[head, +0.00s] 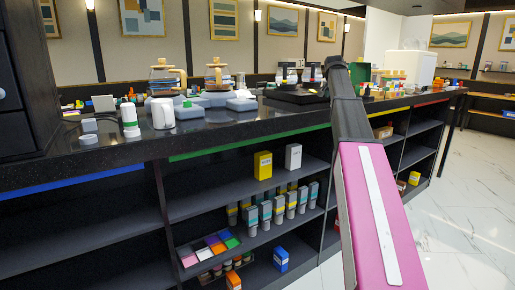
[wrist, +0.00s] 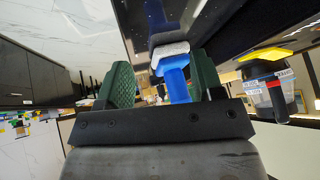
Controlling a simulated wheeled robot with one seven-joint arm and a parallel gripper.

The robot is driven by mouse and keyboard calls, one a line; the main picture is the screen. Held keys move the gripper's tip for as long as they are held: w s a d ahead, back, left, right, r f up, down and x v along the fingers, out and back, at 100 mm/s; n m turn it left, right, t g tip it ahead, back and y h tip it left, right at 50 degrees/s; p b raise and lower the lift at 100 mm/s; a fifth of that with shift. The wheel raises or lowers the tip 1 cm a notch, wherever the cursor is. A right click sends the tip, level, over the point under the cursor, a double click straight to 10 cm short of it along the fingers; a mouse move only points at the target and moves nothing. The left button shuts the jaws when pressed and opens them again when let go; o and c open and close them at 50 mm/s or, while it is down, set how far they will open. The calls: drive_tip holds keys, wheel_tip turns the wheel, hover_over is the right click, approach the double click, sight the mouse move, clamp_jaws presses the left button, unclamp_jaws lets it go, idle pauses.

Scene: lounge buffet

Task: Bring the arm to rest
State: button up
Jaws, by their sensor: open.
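My arm (head: 375,200) reaches from the lower right of the head view up over the counter, its pink link nearest and its dark far end over the counter's back part. My gripper is not clearly seen in the head view; the arm's end hides it. In the wrist view my gripper (wrist: 163,72) shows two green ribbed fingers standing well apart, so it is open. A blue thing with a white collar (wrist: 175,82) shows between the fingers. I cannot tell how far it is from them or whether it touches either one.
The dark counter (head: 300,122) carries a white mug (head: 163,113), glass carafes (head: 217,76) and a black tray (head: 296,96). Shelves below hold boxes, including a yellow box (head: 263,165). A jug with a yellow lid (wrist: 268,56) is right of my gripper. Marble floor (head: 470,190) at right is clear.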

drive_tip(key=s+d+f+m+h, duration=0.1)
drive_tip(key=d+f, duration=0.1)
drive_tip(key=d, duration=0.5)
drive_tip(key=d+f+m, duration=0.1)
drive_tip(key=d+f, duration=0.1)
drive_tip(key=d, duration=0.4)
wheel_tip(320, 180, down, 6)
drive_tip(key=s+d, duration=0.2)
drive_tip(key=s+a+f+n+g+y, duration=0.1)
drive_tip(key=s+a+f+n, duration=0.1)
drive_tip(key=s+a+f, duration=0.5)
drive_tip(key=s+a+f+n+g+y, duration=0.15)
drive_tip(key=a+f, duration=0.35)
drive_tip(key=f, duration=0.7)
drive_tip(key=s+a+f+n, duration=0.1)
drive_tip(key=s+a+f, duration=0.4)
drive_tip(key=a+f, duration=0.3)
drive_tip(key=s+a+f+n+g, duration=0.1)
drive_tip(key=s+a+f+n, duration=0.1)
drive_tip(key=s+a+f, duration=0.3)
drive_tip(key=s+a+f+n+g+y, duration=0.1)
drive_tip(key=s+a+f+n, duration=0.1)
drive_tip(key=s+a+f, duration=0.3)
drive_tip(key=s+a+f+n+g, duration=0.2)
drive_tip(key=s+a+f, duration=0.2)
drive_tip(key=s+f, duration=0.5)
drive_tip(key=s, duration=0.6)
drive_tip(key=shift+a+f, duration=0.3)
drive_tip(key=shift+a, duration=0.1)
drive_tip(key=shift+y, duration=0.25)
